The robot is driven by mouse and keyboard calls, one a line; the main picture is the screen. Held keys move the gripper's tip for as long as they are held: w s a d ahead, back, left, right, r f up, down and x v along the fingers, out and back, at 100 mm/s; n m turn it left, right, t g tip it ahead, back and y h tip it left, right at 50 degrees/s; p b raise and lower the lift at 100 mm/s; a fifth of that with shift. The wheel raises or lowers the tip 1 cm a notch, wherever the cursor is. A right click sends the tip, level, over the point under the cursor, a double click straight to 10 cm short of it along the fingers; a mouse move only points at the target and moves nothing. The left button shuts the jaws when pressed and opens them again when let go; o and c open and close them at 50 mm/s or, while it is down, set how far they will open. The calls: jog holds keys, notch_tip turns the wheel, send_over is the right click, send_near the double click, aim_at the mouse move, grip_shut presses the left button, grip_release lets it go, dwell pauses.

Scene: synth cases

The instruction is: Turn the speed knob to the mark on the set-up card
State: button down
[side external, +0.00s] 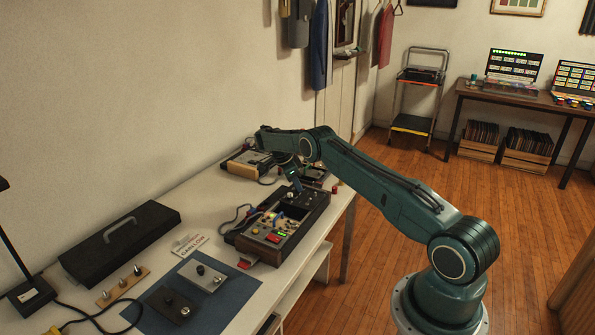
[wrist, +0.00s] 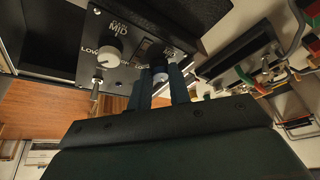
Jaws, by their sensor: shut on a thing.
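A black control box (side external: 262,247) lies on the white table, with several knobs, lit displays and cables. My gripper (side external: 297,185) reaches down to its far end. In the wrist view, my gripper (wrist: 160,78) is shut on a small pale-topped knob (wrist: 158,70), largely hidden by the fingers. A white knob (wrist: 107,57) to the left is free, with LOW, MID and a partly hidden word around it. I cannot tell which is the speed knob. A white card (side external: 189,244) lies left of the box; its large print seems to read GAIN LOW.
A long black case (side external: 120,241) lies along the wall. A blue mat (side external: 228,300) at the front holds two small knob plates. A wooden strip (side external: 123,288) with metal pegs lies beside it. Another device (side external: 247,164) stands behind the box. Loose cables run nearby.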

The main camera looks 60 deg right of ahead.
jog(key=c, duration=1.6)
grip_release()
jog(key=shift+n+t, duration=0.3)
jog(key=shift+n, duration=0.6)
